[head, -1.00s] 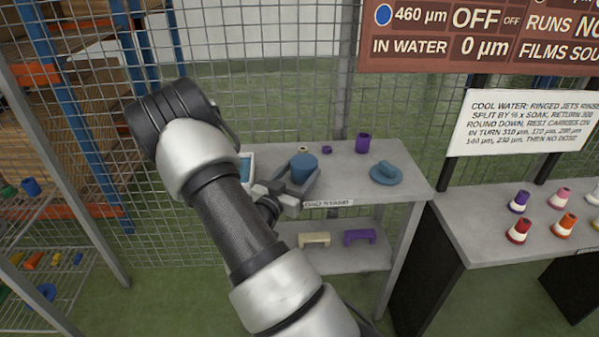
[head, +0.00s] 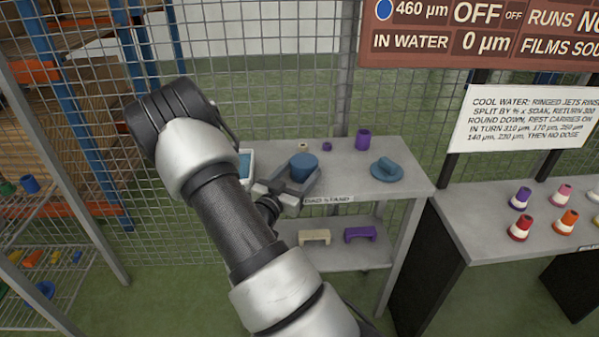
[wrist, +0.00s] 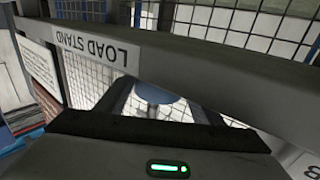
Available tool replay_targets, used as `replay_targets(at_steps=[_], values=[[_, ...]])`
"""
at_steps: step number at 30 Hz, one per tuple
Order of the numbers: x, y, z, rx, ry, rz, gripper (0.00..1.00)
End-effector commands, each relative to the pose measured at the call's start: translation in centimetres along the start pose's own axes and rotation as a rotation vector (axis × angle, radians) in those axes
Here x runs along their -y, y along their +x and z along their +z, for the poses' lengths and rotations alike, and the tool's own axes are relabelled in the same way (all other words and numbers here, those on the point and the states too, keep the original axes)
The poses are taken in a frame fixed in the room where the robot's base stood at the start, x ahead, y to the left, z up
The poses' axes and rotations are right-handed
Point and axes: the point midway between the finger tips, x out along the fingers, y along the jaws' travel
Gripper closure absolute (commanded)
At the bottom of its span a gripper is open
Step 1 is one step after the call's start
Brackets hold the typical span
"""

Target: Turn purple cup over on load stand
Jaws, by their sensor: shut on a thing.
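The purple cup (head: 362,141) stands at the back of the load stand's top (head: 345,182) in the head view, apart from my gripper. It looks like a plain cylinder. My gripper (head: 299,184) is over the left part of the stand top, shut on a blue cup (head: 304,166). The blue cup's wide end faces up, and its lower part is hidden by the fingers. In the wrist view, part of the blue cup (wrist: 155,94) shows between the dark fingers, behind the stand's labelled edge.
A blue lidlike piece (head: 386,169) lies at the right of the stand top. A small purple ring (head: 327,147) and a cream ring (head: 303,147) lie at the back. A cream bracket (head: 314,237) and purple bracket (head: 360,233) sit on the lower shelf. Wire mesh stands behind.

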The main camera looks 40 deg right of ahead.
Motion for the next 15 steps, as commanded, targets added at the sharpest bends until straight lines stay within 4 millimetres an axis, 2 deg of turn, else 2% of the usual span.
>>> replay_targets(at_steps=[5, 6, 9, 15], values=[[0.01, 0.01, 0.31, -0.001, 0.000, 0.000, 0.68], [0.01, 0.02, 0.20, -0.001, 0.000, 0.000, 0.32], [0.01, 0.01, 0.20, -0.001, 0.000, 0.000, 0.17], [0.01, 0.00, 0.23, 0.000, 0.000, 0.000, 0.17]])
